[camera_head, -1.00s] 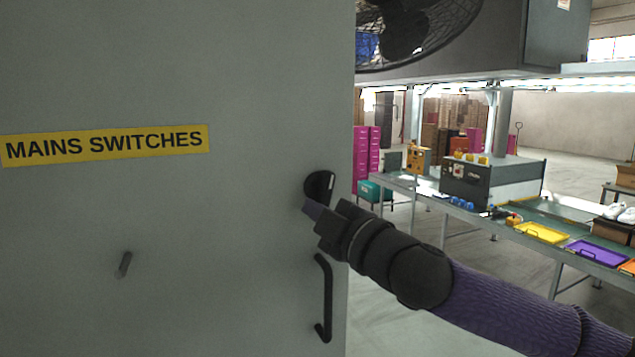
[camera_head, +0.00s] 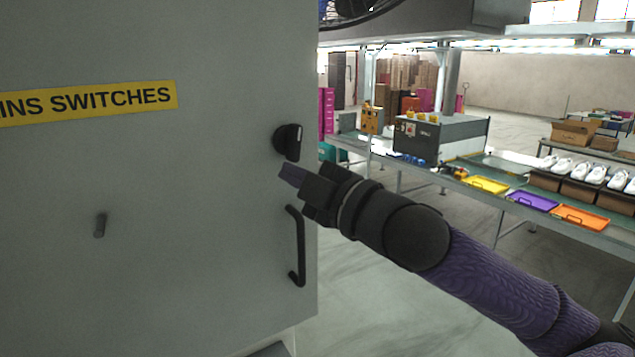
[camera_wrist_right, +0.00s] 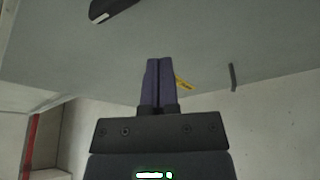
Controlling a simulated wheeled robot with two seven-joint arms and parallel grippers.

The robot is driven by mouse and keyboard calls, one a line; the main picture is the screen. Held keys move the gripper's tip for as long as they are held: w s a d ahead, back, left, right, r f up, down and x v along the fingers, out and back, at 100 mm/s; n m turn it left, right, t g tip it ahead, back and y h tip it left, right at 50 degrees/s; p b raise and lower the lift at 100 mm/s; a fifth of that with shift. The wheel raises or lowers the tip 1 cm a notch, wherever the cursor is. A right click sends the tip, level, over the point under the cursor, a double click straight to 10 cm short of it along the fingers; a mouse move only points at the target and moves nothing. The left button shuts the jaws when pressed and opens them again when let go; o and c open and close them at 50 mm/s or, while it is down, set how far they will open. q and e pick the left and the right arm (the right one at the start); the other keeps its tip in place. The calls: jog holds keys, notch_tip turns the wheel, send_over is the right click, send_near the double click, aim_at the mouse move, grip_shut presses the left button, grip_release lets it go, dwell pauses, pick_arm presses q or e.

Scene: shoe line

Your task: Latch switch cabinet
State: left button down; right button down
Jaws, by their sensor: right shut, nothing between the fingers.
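The grey switch cabinet door (camera_head: 150,285) fills the left of the head view and lies flat and upright, with a yellow label (camera_head: 95,102) reading "...INS SWITCHES". A black round latch knob (camera_head: 288,140) with a light mark sits near its right edge. A black bar handle (camera_head: 297,247) is below it. My right gripper (camera_head: 288,174) is shut and empty, its purple fingertips just below the knob and above the handle. In the right wrist view the shut fingers (camera_wrist_right: 158,82) point at the door (camera_wrist_right: 215,60); a black part (camera_wrist_right: 108,10) shows at the top. My left gripper is not in view.
A small grey peg (camera_head: 100,225) sticks out of the door at lower left. To the right, beyond open floor (camera_head: 365,290), stands a long bench with a grey machine (camera_head: 440,140) and yellow, purple and orange trays (camera_head: 532,201). White shoes (camera_head: 590,172) stand behind.

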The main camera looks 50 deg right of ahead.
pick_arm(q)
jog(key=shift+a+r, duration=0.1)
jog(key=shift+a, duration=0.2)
pick_arm(e)
jog(key=s, duration=0.4)
jog(key=shift+d, duration=0.15)
